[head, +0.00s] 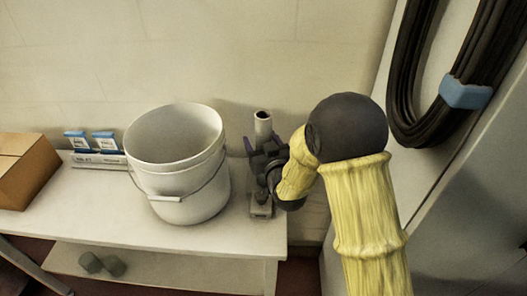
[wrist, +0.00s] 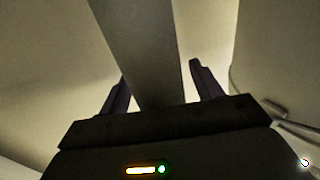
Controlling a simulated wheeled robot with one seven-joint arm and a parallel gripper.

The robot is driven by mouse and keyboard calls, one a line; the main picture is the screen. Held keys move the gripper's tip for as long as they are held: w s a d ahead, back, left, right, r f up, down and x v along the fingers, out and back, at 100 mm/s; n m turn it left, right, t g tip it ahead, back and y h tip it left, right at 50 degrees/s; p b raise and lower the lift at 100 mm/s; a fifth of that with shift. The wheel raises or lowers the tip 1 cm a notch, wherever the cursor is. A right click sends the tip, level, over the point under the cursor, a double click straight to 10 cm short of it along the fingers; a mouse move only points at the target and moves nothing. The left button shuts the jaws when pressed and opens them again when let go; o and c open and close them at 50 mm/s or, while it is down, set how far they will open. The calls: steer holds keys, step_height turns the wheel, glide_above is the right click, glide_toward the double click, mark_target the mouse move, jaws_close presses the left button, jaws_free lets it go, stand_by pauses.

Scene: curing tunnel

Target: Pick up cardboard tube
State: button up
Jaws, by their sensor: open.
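The cardboard tube (head: 263,125) is a grey-brown cylinder with an open top, standing upright near the right end of the white table. My gripper (head: 260,149) reaches it from the right, and dark gripper parts hide the tube's middle. In the wrist view the tube (wrist: 145,45) runs between the two dark fingers of my gripper (wrist: 160,82). The fingers are open, one on each side of it. A gap shows at the right finger; the left finger is very close to the tube, and I cannot tell if they touch.
A white bucket (head: 185,185) with a wire handle stands just left of the tube. A cardboard box (head: 28,168) and blue-white packets (head: 92,142) are farther left. A grey cabinet (head: 455,200) and hanging black cables (head: 408,85) are at right. The table's front (head: 120,222) is clear.

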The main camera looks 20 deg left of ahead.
steer(key=shift+c, duration=0.3)
steer(key=c, duration=1)
step_height(320, 180, up, 18)
steer(key=shift+p, duration=0.55)
